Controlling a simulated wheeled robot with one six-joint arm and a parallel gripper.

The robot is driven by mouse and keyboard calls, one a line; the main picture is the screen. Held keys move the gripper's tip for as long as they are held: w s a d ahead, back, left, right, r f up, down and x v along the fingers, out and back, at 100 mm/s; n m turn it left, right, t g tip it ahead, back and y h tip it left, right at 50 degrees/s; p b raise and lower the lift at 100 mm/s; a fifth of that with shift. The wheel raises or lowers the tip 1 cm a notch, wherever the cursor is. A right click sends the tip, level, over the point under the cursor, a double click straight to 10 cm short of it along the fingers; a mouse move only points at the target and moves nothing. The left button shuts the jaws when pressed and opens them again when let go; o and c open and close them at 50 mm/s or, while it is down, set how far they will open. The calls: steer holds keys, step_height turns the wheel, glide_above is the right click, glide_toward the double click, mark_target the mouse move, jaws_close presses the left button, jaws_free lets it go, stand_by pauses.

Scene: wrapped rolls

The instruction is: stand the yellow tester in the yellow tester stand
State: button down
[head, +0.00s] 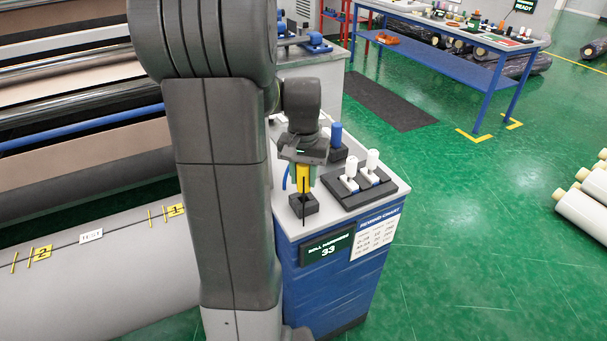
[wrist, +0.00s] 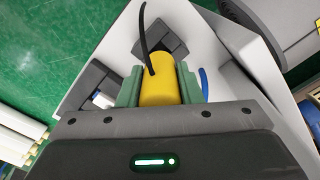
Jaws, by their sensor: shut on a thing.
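The yellow tester (head: 304,177) is upright between the green fingers of my gripper (head: 303,172), over the worktop of the blue cabinet. In the wrist view the tester (wrist: 158,88) sits between both fingers of my gripper (wrist: 158,84), with a dark cord across it. The small dark block that looks like its stand (head: 309,206) is directly below in the head view; a dark block (wrist: 172,43) also shows past the tester in the wrist view. The tester's lower end is close to the stand's top; I cannot tell whether it is inside.
A dark tray (head: 350,199) with two white-topped testers stands close to the right. A blue tester (head: 336,134) stands in a dark block behind. A blue curved piece (wrist: 203,82) lies beside the gripper. A long grey roll (head: 100,275) lies at left.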

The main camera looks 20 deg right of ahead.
mark_target(304, 185)
steer(key=shift+f+b, duration=1)
steer(key=shift+f, duration=0.6)
steer(key=c, duration=0.9)
jaws_free()
steer(key=shift+c, duration=0.2)
steer(key=shift+r, duration=0.1)
step_height(304, 185, up, 14)
steer(key=shift+f, duration=0.15)
steer(key=shift+f, duration=0.15)
step_height(304, 185, down, 14)
steer(key=shift+r, duration=0.45)
